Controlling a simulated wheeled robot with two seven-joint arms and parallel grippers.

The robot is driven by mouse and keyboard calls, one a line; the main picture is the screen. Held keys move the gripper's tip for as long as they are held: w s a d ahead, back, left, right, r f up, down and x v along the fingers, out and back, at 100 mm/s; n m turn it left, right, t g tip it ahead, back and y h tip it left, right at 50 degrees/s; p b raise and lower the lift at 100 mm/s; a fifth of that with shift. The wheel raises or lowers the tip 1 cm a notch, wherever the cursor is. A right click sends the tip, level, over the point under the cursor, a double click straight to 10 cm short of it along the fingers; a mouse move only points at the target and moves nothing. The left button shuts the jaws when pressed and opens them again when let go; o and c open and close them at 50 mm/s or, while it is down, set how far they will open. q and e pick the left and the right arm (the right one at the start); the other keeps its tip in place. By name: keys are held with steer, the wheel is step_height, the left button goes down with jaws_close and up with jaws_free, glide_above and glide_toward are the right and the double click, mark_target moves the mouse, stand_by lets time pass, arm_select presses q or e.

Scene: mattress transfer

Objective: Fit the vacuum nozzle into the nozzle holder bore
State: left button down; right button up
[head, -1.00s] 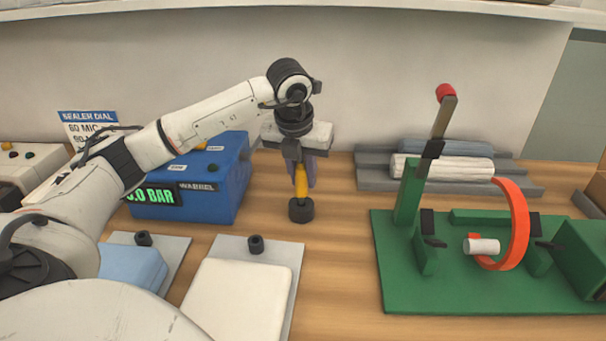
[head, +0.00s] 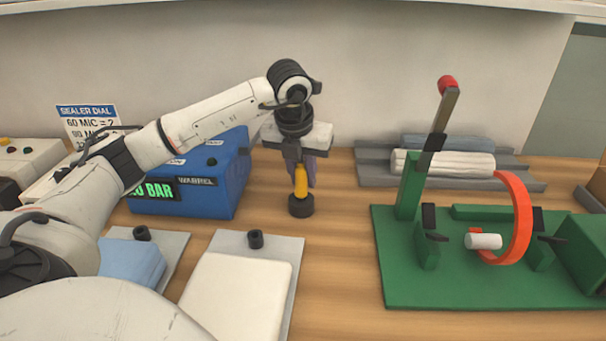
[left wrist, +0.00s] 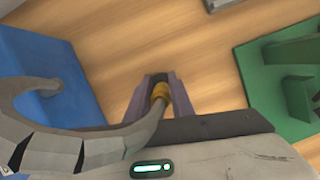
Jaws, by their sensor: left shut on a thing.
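The vacuum nozzle is a yellow piece (head: 301,181), upright between the purple fingers of my left gripper (head: 306,172), which is shut on it. Its lower end meets the top of a short black round holder (head: 301,207) on the table. The bore is hidden, so I cannot tell how deep the tip sits. In the left wrist view the yellow nozzle (left wrist: 160,91) shows between the fingers (left wrist: 160,100), with a grey curved hose (left wrist: 60,108) running to it. My right gripper is not in view.
A blue box with a green display (head: 208,189) stands left of the holder. Plates with a blue pad (head: 134,264) and a white pad (head: 240,290) lie in front. A green fixture with an orange ring (head: 430,285) stands right. Grey racks (head: 375,168) hold rolls behind it.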

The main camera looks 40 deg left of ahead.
mark_target(301, 163)
arm_select(q)
steer(key=shift+f+b, duration=0.4)
steer(key=shift+f, duration=0.2)
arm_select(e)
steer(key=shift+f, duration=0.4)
arm_select(q)
steer(key=c, duration=1.5)
jaws_free()
steer(key=shift+o, duration=0.2)
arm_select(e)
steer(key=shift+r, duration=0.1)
arm_select(q)
steer(key=v, duration=0.3)
steer(key=shift+r, duration=0.25)
steer(key=v, duration=0.6)
steer(key=shift+s+d+r+p, duration=0.15)
steer(key=shift+r+p, duration=0.15)
steer(key=shift+r, duration=0.15)
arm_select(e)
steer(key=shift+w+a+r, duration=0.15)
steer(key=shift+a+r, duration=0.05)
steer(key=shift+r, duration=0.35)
